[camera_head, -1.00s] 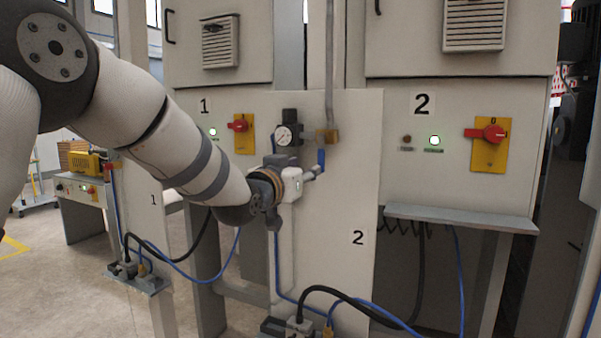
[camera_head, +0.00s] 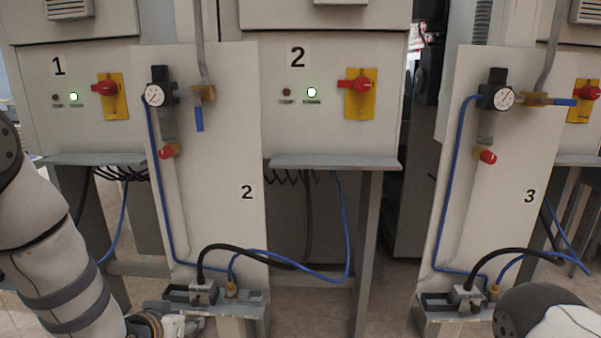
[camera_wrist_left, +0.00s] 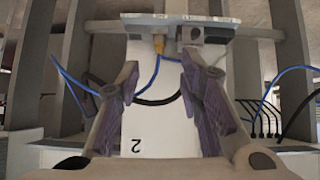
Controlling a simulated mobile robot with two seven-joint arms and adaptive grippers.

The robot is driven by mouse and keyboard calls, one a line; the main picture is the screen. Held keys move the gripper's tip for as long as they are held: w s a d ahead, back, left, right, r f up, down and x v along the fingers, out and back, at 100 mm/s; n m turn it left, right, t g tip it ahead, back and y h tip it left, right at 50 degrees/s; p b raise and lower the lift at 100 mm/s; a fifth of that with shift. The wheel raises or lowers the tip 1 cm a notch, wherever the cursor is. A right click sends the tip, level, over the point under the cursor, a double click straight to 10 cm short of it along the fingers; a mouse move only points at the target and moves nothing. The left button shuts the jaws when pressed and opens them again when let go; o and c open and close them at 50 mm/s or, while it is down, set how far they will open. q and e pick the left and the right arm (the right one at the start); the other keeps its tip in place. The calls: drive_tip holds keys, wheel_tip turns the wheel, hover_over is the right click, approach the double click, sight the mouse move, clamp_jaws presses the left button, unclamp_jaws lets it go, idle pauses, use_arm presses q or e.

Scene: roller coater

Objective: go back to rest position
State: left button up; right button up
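My left arm enters the head view from the left, with its wrist and part of the left gripper (camera_head: 180,326) low at the bottom edge, in front of panel 2. In the left wrist view the gripper (camera_wrist_left: 160,88) is open. Its two purple-padded fingers are apart with nothing between them. White panel 2 (camera_head: 228,150) stands beyond it, and its upside-down number shows between the fingers (camera_wrist_left: 137,148). My right arm shows only as a rounded link at the lower right of the head view. The right gripper is outside the frames.
Panel 2 carries a gauge (camera_head: 154,95), a blue valve handle (camera_head: 199,118) pointing down and a red cap (camera_head: 166,152). Panel 3 (camera_head: 515,150) has a sideways blue handle (camera_head: 564,102). A socket shelf (camera_head: 215,305) with cables juts out near my left gripper.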

use_arm(q)
drive_tip(key=s+f+g, duration=0.4)
drive_tip(key=s+f, duration=0.7)
drive_tip(key=s, duration=0.3)
drive_tip(key=s+f+g, duration=0.2)
drive_tip(key=s+g, duration=0.2)
drive_tip(key=s, duration=1.1)
drive_tip(key=s+f+g+p, duration=0.1)
drive_tip(key=s+g, duration=0.3)
drive_tip(key=s, duration=1.2)
drive_tip(key=shift+d+f+y, duration=0.3)
drive_tip(key=shift+d+f, duration=0.05)
drive_tip(key=shift+f, duration=0.15)
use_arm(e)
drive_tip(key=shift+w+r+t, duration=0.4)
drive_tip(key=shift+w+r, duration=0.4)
